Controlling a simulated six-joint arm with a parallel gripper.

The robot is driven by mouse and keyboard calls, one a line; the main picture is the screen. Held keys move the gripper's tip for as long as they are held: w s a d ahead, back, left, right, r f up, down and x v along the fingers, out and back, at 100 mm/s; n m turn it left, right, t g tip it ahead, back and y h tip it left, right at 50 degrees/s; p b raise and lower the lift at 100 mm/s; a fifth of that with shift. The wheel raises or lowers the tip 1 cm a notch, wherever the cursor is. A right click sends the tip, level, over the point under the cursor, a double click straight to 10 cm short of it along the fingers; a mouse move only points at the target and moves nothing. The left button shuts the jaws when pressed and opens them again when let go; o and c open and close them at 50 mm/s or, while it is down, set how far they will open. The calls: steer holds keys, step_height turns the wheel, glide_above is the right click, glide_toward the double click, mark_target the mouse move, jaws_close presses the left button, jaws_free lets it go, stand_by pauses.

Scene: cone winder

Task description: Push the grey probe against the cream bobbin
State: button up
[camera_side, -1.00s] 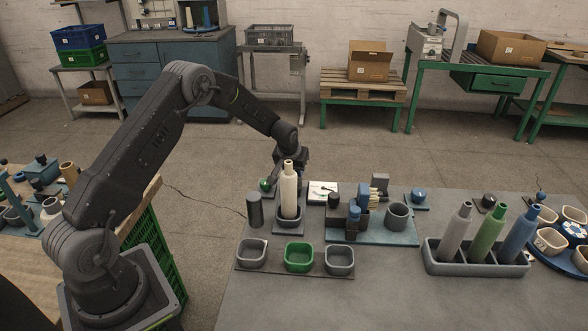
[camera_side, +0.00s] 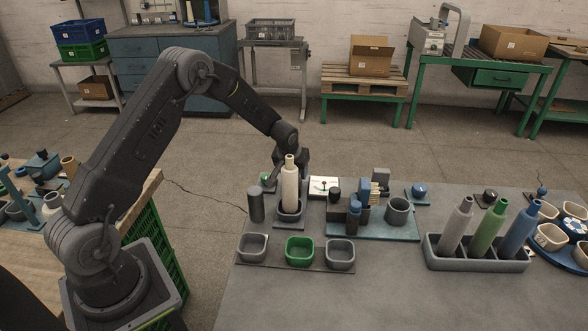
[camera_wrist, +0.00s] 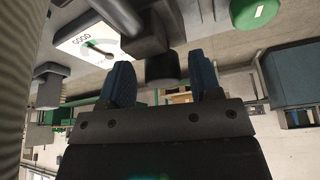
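The cream bobbin (camera_side: 290,190) stands upright in a grey holder at the left of the table in the side view. A ridged pale surface at the left edge of the wrist view (camera_wrist: 10,80) appears to be its side. My gripper (camera_wrist: 163,85) is behind the bobbin in the side view, largely hidden. In the wrist view its two blue fingers are apart. A dark grey cylinder, which looks like the grey probe (camera_wrist: 163,69), lies between them with a gap on each side. I cannot tell whether the probe touches the bobbin.
A white gauge marked GOOD (camera_wrist: 85,40) is beside the probe; it also shows in the side view (camera_side: 323,184). A dark cylinder (camera_side: 256,205) stands left of the bobbin. Grey and green trays (camera_side: 299,250) lie in front. A rack with several bobbins (camera_side: 478,254) is at right.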

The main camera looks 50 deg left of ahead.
steer(key=shift+r, duration=0.1)
steer(key=v, duration=1.3)
steer(key=shift+r, duration=0.3)
steer(key=shift+s+d, duration=0.1)
steer(key=shift+s, duration=0.05)
steer(key=s+d+r+m+t, duration=0.1)
steer(key=s+d+r+m, duration=0.2)
steer(key=s+d+r, duration=0.85)
steer(key=s+d+r+m+h, duration=0.1)
steer(key=s+d, duration=0.1)
steer(key=s, duration=0.6)
steer(key=s+d+r+m+h, duration=0.1)
steer(key=s+d+m, duration=0.1)
steer(key=s, duration=0.7)
steer(key=shift+s+r+t, duration=0.25)
steer(key=shift+r+t, duration=0.05)
steer(key=shift+t, duration=0.1)
